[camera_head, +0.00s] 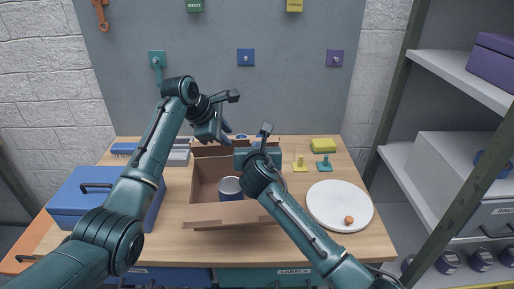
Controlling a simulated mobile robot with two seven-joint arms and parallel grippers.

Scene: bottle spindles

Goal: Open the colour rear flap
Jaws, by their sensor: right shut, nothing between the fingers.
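An open-topped cardboard box (204,178) stands at the middle of the table, with a dark can with a pale lid (229,186) inside. Its front flap (225,213) is folded outward. The rear edge is largely hidden behind my grippers, so I cannot tell how the rear flap lies. My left gripper (222,134) points down just behind the box's rear left; its fingertips are too small to read. My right gripper (247,158) is over the box's rear right part, shut and empty, its tips mostly hidden by its own wrist.
A blue toolbox (92,196) stands at the left. A white plate (322,204) with a small orange item (349,220) lies at the right. Yellow (300,164) and teal (325,164) pieces and a yellow block (323,146) stand behind the plate. Shelves (440,77) flank the table's right.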

